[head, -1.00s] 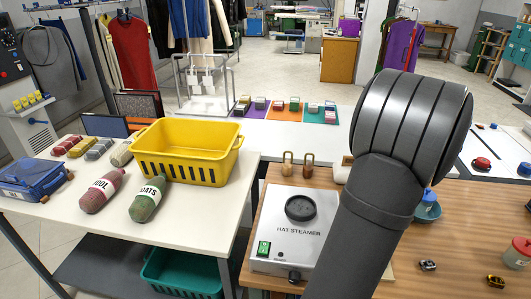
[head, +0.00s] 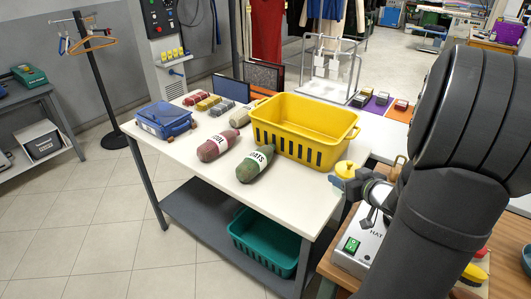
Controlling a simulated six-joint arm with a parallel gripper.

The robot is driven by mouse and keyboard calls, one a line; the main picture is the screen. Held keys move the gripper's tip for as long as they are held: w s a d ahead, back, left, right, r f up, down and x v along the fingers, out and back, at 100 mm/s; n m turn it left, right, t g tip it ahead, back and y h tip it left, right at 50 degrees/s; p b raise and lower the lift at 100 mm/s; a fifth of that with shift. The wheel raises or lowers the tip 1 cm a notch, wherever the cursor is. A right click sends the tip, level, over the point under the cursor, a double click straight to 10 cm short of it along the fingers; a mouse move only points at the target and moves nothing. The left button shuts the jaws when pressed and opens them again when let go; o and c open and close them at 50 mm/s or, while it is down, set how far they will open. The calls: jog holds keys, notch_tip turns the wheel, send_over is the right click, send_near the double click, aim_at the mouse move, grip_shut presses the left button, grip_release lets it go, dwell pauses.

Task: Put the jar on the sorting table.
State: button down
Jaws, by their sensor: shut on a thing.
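My gripper (head: 364,187) is in the head view at the right of the white table, beside its right edge and above the hat steamer. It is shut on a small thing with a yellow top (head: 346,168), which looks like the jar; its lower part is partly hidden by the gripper. The held thing appears right next to the table's right edge; I cannot tell its height above it. The white table (head: 290,190), which may be the sorting table, has bare room at its front right.
The hat steamer (head: 362,242) sits on the wooden table. A teal crate (head: 265,255) is on the lower shelf.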

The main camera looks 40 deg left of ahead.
jog(key=shift+a+f, duration=5.35)
jog(key=shift+a, duration=0.1)
jog(key=shift+c, duration=2)
grip_release()
jog(key=shift+f, duration=0.15)
jog(key=shift+d+r, duration=0.1)
jog(key=shift+r, duration=0.15)
jog(key=v, duration=1.1)
jog(key=shift+s+d+r, duration=0.15)
jog(key=shift+s+d, duration=0.1)
jog(key=shift+d, duration=0.05)
